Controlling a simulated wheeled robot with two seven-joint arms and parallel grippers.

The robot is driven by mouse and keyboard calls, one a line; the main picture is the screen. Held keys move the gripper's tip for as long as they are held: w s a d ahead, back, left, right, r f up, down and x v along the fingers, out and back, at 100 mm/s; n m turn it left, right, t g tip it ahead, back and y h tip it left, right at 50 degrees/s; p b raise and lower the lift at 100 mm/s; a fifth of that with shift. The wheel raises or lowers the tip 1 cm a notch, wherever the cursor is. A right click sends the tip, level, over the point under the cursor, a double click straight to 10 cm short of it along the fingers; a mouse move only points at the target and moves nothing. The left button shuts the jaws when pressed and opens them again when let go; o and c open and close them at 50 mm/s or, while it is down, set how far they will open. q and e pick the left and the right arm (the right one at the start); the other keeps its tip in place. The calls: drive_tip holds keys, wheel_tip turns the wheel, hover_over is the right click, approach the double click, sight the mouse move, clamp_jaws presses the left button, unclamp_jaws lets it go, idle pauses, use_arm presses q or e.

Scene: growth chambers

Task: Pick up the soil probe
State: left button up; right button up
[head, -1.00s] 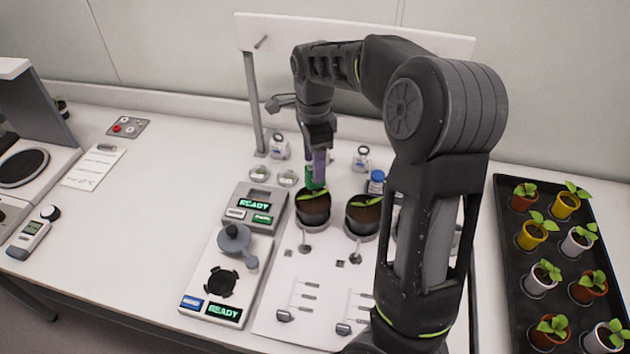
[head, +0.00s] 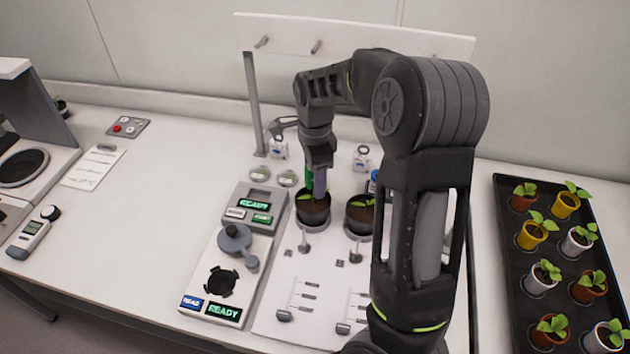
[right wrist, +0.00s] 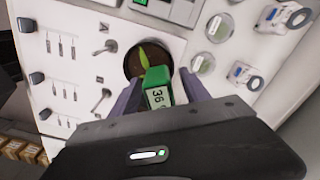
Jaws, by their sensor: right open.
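The soil probe (right wrist: 158,86) has a green head with "36" on it. It stands at a soil-filled pot with a seedling (right wrist: 143,56); its lower end is hidden. In the head view the green head (head: 309,177) shows beside my right gripper's fingers, over the left of two pots (head: 313,215). My right gripper (head: 319,187) points down at the probe. In the right wrist view its open fingers (right wrist: 160,90) lie on either side of the green head. I cannot tell whether they touch it. My left gripper is out of view.
A second pot (head: 360,218) stands close on the right. A console reading READY (head: 254,204) is just left. White labelled bottles (head: 279,148) and round dishes (head: 259,174) stand behind. A black seedling tray (head: 509,285) is at the right.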

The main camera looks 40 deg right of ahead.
clamp_jaws()
idle(0.7)
